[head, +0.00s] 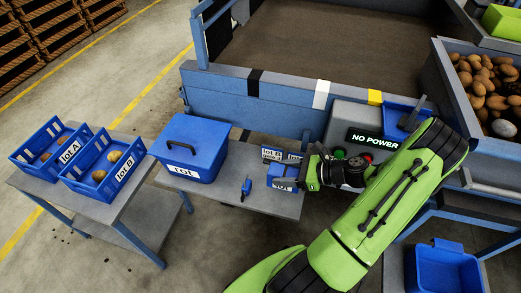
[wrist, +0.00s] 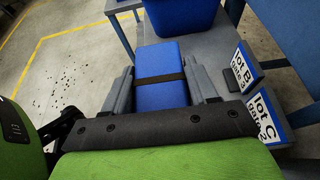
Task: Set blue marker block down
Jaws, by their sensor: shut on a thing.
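The blue marker block (wrist: 160,62) with a dark band across it fills the space between the two grey fingers of my gripper (wrist: 163,90) in the wrist view. My gripper is shut on the block. In the head view, my gripper (head: 298,178) is over the right part of the grey side table (head: 225,195), and the blue block (head: 282,171) shows at its left side. I cannot tell whether the block's underside touches the table.
Lot cards (head: 271,154) stand close behind the block. Crates lot A (head: 30,158) and lot B (head: 95,185) sit further left. A NO POWER panel (head: 374,139) stands to the right.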

